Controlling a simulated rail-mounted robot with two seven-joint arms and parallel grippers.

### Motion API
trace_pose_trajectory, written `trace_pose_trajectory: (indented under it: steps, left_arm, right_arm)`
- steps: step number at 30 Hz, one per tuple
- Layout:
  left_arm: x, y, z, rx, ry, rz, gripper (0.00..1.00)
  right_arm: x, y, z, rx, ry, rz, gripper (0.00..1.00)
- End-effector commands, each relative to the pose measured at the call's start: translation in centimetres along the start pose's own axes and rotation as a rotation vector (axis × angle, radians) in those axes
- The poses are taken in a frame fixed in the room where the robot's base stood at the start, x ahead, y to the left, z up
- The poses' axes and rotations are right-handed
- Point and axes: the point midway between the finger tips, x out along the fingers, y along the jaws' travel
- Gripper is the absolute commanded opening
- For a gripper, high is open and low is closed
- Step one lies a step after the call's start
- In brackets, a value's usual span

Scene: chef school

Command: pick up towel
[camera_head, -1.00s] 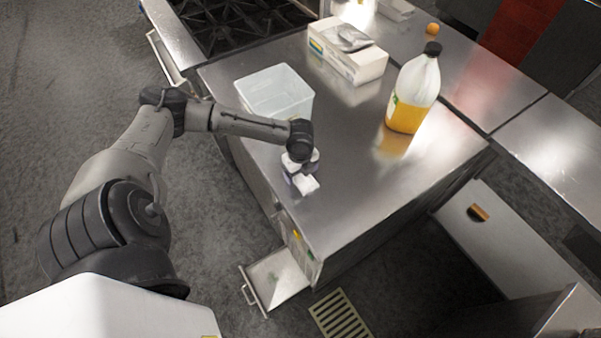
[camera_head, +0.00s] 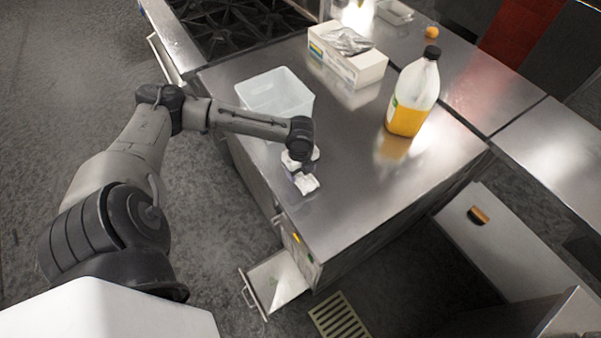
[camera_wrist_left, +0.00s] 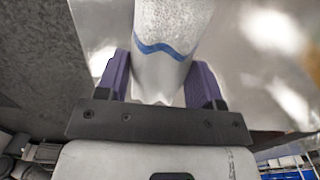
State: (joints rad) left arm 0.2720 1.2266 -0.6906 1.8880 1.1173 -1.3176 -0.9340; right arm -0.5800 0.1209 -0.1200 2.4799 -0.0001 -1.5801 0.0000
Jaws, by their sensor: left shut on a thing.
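The towel is white with a blue stripe. In the wrist view the towel (camera_wrist_left: 165,65) lies between the two purple fingers of my left gripper (camera_wrist_left: 165,80), which is shut on it. In the head view a white end of the towel (camera_head: 307,184) shows on the steel counter, just below my left gripper (camera_head: 299,168). The arm and wrist hide part of the towel there. I cannot tell whether it is lifted off the counter. My right gripper is not in view.
A clear plastic container (camera_head: 276,92) stands behind the gripper. A glove box (camera_head: 347,62) and a bottle of orange liquid (camera_head: 413,95) stand farther back. An open drawer (camera_head: 275,283) juts out below the counter's front. The counter right of the towel is clear.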

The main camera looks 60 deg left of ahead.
Motion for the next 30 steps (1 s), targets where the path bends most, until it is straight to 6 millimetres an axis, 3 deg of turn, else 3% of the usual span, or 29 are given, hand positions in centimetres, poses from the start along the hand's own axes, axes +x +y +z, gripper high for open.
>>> trace_pose_trajectory:
  steps: [3, 12, 18, 30]
  left_arm:
    - [-2.1, -0.2, -0.3, 0.002, 0.001, -0.004, 0.33]
    - [-5.5, -2.3, -6.0, 0.004, 0.006, -0.006, 0.33]
    - [-7.3, -3.3, -8.8, 0.002, 0.003, -0.004, 0.33]
    - [-8.6, -4.0, -10.9, 0.001, 0.0, -0.001, 0.33]
  right_arm:
    - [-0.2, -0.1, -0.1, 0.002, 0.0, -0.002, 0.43]
    - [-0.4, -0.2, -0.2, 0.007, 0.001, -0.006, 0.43]
    - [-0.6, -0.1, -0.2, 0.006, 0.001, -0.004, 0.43]
    - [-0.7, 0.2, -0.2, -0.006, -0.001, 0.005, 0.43]
